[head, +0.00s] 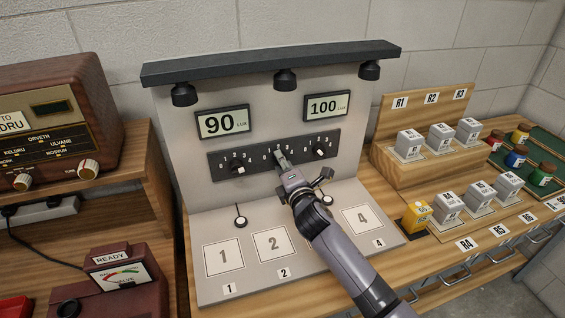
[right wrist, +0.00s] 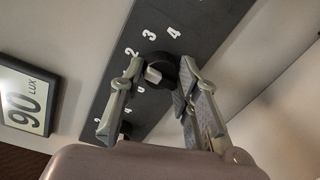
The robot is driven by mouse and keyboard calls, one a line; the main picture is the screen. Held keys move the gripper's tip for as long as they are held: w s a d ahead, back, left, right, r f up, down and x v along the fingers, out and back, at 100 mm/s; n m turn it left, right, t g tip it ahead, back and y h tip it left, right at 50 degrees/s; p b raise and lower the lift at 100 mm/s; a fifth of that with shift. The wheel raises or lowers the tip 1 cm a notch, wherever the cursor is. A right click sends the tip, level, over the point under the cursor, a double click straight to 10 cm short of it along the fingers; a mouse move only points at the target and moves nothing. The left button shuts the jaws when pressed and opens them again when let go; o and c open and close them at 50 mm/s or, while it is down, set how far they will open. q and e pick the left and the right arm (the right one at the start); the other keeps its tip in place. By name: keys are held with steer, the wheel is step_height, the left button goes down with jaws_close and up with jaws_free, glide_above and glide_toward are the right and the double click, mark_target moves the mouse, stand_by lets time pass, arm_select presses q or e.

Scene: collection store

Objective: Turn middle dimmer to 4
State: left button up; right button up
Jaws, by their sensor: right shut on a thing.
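The middle dimmer is a black round knob with a pale grey pointer, on a dark strip (head: 218,162) of the grey upright panel. In the right wrist view the knob (right wrist: 160,66) sits between my fingers, with the numbers 2, 3 and 4 printed around its far side. Its pale pointer faces the lower left there; the exact number is unclear. My right gripper (head: 281,160) reaches in from the lower right, shut on this knob, and hides most of it in the head view. The left dimmer (head: 238,168) and right dimmer (head: 320,151) stand free. My left gripper is out of view.
Displays read 90 lux (head: 222,122) and 100 lux (head: 326,106) above the strip. Lamps (head: 285,80) hang from the top bar. Numbered pads (head: 222,257) lie on the sloped base. A rack of white blocks (head: 440,136) stands right, a brown radio (head: 60,120) left.

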steer(key=shift+f+m+y+p, duration=0.1)
steer(key=shift+m+y+p, duration=0.25)
steer(key=shift+m, duration=3.3)
steer(key=shift+f+m+y+p, duration=0.1)
steer(key=shift+m+y, duration=0.35)
steer(key=shift+m, duration=3.2)
steer(key=o, duration=1.2)
steer(key=shift+c, duration=0.2)
steer(key=shift+r, duration=0.1)
steer(key=shift+d, duration=0.1)
steer(key=v, duration=1.2)
